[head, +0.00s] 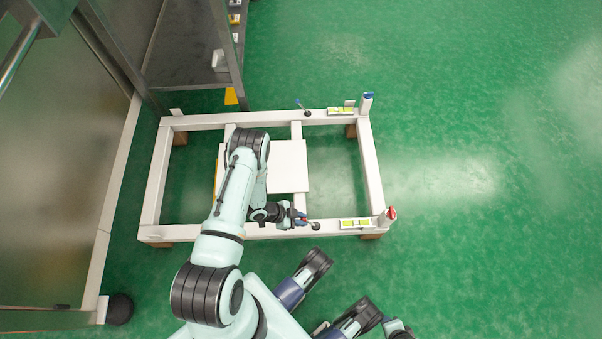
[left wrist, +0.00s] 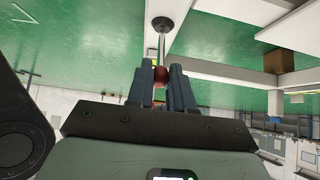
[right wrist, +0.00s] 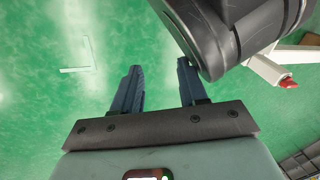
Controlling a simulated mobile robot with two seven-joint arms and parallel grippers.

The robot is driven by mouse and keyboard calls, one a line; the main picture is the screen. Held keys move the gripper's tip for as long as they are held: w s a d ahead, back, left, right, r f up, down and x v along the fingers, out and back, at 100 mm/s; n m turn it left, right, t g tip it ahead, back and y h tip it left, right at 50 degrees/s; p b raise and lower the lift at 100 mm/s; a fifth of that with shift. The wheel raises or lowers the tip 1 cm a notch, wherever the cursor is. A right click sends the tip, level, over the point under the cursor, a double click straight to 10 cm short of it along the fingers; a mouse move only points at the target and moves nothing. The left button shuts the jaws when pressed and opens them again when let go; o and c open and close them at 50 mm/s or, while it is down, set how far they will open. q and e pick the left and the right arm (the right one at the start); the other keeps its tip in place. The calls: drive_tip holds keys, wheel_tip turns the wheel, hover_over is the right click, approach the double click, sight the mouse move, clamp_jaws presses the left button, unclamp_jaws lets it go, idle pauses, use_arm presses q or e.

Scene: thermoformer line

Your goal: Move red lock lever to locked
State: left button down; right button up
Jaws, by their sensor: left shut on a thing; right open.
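The red lock lever sits on the near beam of a white frame. In the left wrist view its red hub (left wrist: 160,75) shows between the fingers, with a thin metal rod running up to a black knob (left wrist: 162,23). The knob also shows in the head view (head: 315,226), just right of my left gripper (head: 301,218). My left gripper (left wrist: 161,88) is shut on the lever near its red part. The fingers hide part of the hub and its mount. My right gripper (right wrist: 160,88) is open and empty, over green floor.
The white frame (head: 376,178) has a blue-hubbed lever (head: 304,107) on its far beam. A blue-topped post (head: 366,101) and a red-tipped post (head: 389,214) stand at its right corners. A white plate (head: 288,168) lies mid-frame. A large machine (head: 60,150) borders the left; floor right is clear.

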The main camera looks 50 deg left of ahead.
use_arm(q)
drive_tip(key=shift+s+a+f, duration=0.15)
drive_tip(key=shift+f, duration=0.1)
drive_tip(key=c, duration=1)
unclamp_jaws()
use_arm(e)
drive_tip(key=shift+w, duration=0.1)
use_arm(q)
drive_tip(key=p+v, duration=0.4)
drive_tip(key=v, duration=0.9)
drive_tip(key=shift+r, duration=0.25)
use_arm(e)
wheel_tip(320, 180, up, 6)
drive_tip(key=a, duration=0.2)
drive_tip(key=shift+a+f+y, duration=0.15)
drive_tip(key=shift+f+y, duration=0.05)
drive_tip(key=shift+y, duration=0.1)
drive_tip(key=shift+w, duration=0.1)
